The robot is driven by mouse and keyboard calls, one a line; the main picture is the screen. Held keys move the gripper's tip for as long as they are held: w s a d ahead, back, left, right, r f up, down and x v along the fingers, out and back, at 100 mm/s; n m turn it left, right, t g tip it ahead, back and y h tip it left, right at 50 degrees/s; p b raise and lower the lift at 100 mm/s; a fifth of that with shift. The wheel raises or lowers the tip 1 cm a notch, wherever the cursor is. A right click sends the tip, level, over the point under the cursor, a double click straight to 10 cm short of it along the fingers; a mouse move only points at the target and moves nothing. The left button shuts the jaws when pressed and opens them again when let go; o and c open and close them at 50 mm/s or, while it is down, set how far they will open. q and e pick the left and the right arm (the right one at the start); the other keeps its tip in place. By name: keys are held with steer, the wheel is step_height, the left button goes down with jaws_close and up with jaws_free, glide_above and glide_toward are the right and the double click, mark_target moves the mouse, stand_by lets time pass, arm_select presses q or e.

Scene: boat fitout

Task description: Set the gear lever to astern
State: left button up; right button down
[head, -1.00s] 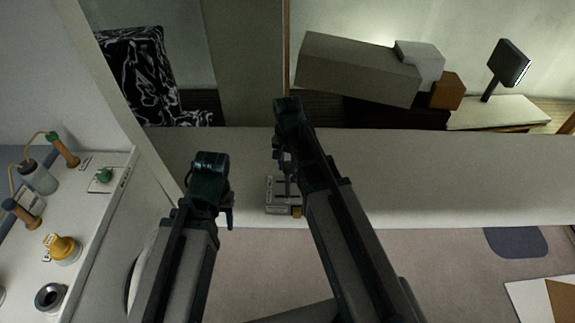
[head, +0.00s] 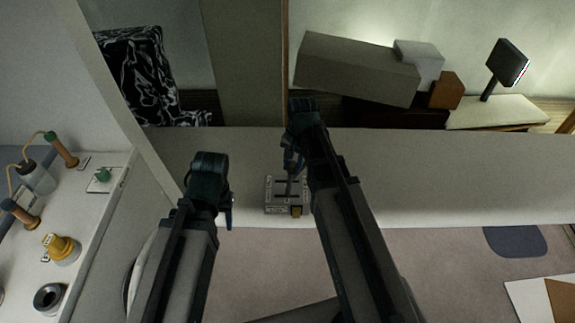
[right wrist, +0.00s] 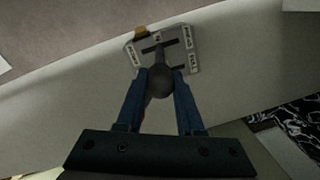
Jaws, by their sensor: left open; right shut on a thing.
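The gear lever's base (head: 272,208) is a grey box with dark slots on top, set on the pale ledge. In the right wrist view, its slotted plate (right wrist: 181,52) has white labels, too small to read surely. The lever's dark round knob (right wrist: 160,79) sits between the blue fingers of my right gripper (right wrist: 160,85), which is shut on it. In the head view this gripper (head: 291,165) is above the base, partly hidden by its arm. My left gripper (head: 229,210) is open and empty, left of the base.
A small yellow-brown part (head: 297,211) is at the base's front right corner. The pale ledge (head: 450,175) is clear to the right. A white counter (head: 95,225) at left carries a yellow-topped item (head: 62,248), a dark ring (head: 50,298) and a green knob (head: 103,175).

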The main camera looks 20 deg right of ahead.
steer(key=s+d+f+y+b, duration=0.1)
steer(key=d+y+b, duration=0.1)
steer(key=d, duration=0.2)
steer(key=s+d+f+t+y+b, duration=0.1)
steer(key=d+f+b, duration=0.1)
steer(key=d+b, duration=0.1)
steer(key=shift+s+d+y, duration=0.3)
steer(key=shift+d+y, duration=0.1)
steer(key=shift+d, duration=0.15)
steer(key=c, duration=0.5)
jaws_free()
steer(key=shift+d, duration=0.15)
steer(key=shift+p+v, duration=6.3)
steer(key=shift+v, duration=0.55)
